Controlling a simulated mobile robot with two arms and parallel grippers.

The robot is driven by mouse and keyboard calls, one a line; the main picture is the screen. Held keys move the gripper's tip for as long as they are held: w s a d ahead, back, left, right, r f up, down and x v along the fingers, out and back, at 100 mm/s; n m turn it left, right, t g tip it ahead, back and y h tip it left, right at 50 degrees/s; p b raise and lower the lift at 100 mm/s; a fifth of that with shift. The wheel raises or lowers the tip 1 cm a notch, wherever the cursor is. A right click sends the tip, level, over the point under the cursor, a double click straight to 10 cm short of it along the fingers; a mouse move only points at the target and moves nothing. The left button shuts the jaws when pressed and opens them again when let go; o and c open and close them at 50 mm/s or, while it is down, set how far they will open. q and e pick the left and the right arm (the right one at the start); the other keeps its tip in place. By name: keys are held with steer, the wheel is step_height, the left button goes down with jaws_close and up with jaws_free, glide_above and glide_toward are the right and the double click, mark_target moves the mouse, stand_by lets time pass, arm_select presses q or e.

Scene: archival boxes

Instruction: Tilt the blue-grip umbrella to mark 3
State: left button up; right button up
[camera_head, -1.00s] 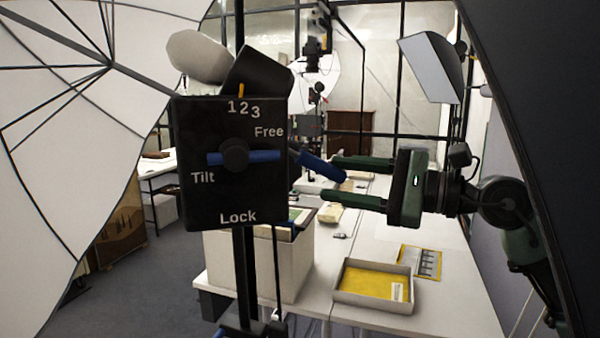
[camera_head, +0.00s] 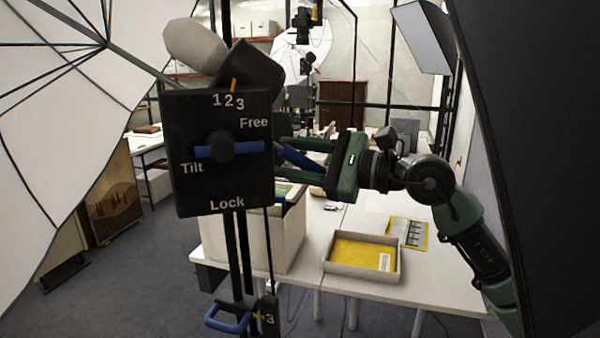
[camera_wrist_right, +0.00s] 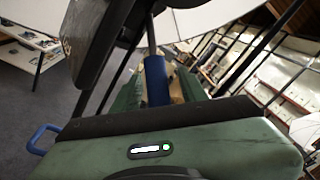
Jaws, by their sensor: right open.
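The white umbrella (camera_head: 60,170) fills the left of the head view. Its black tilt head (camera_head: 222,185) carries the marks 1, 2, 3 and the words Free, Tilt and Lock. A yellow pointer (camera_head: 233,85) stands near marks 2 and 3. A blue lever (camera_head: 245,148) lies level across the face, between Tilt and Free. A blue grip (camera_head: 303,158) sticks out behind the head on the right. My right gripper (camera_head: 287,158) is open, with its fingers on either side of this grip; the grip also shows between them in the right wrist view (camera_wrist_right: 156,82). My left gripper is not in view.
A blue handle (camera_head: 226,320) sits low on the stand, beside a label 3. Behind the stand are a white table (camera_head: 440,275), an open box (camera_head: 220,240) and a shallow tray (camera_head: 350,283). A dark panel (camera_head: 540,120) closes off the right side.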

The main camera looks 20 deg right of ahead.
steer(key=c, duration=0.9)
steer(key=shift+r, duration=0.1)
jaws_close()
steer(key=shift+w+d+r, duration=0.1)
